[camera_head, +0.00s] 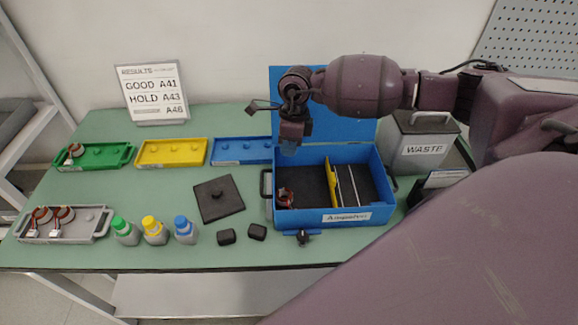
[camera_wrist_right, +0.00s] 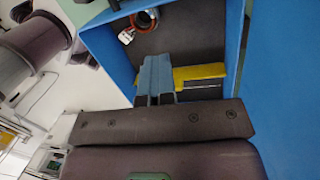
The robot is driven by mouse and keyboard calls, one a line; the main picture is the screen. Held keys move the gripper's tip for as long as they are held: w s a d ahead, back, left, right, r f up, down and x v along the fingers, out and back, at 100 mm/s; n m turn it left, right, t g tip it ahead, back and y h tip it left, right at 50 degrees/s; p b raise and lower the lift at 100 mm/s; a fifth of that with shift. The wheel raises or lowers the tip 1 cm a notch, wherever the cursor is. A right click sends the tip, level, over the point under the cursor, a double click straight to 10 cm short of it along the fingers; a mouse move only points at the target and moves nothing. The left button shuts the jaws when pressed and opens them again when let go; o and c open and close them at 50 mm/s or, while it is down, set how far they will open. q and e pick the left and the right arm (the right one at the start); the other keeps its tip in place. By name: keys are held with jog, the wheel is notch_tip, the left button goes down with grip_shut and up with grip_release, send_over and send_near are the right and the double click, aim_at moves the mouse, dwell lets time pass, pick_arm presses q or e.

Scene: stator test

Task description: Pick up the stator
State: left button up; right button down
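A stator (camera_head: 286,195) with red-brown windings lies on the dark floor of the blue box (camera_head: 300,214), in its left part. It also shows in the right wrist view (camera_wrist_right: 138,34), ahead of the fingers near the top. My right gripper (camera_head: 288,148) hangs over the back left of the box, apart from that stator. Its two fingers (camera_wrist_right: 155,60) lie side by side with no visible gap and nothing between them. More stators sit in the green tray (camera_head: 110,163) and the grey tray (camera_head: 83,236). My left gripper is not in view.
Yellow (camera_head: 171,152) and blue (camera_head: 240,150) trays, a black plate (camera_head: 218,205) and capped bottles (camera_head: 155,232) stand to the left.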

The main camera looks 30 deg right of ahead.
notch_tip(320, 180, up, 8)
dwell(0.4)
jog(key=shift+c, duration=1.9)
grip_release()
